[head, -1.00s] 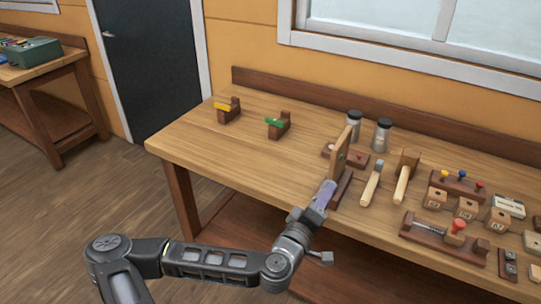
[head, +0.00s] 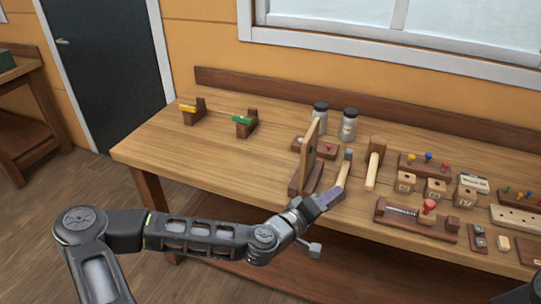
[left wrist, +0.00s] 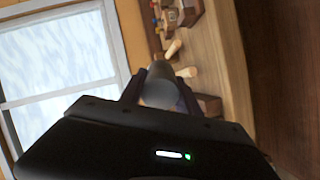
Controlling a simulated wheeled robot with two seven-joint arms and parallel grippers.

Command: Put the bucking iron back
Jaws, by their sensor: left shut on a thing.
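My left gripper (head: 326,199) is at the front of the workbench (head: 235,163), shut on a grey rounded piece that I take to be the bucking iron (head: 329,197). My right gripper is not in view.
An upright wooden board (head: 309,150) on a dark base stands just left of the gripper. A mallet (head: 375,160), blocks (head: 435,187) and a red-knobbed fixture (head: 415,222) lie right. Two jars (head: 349,125) stand behind. The bench's left part is mostly clear.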

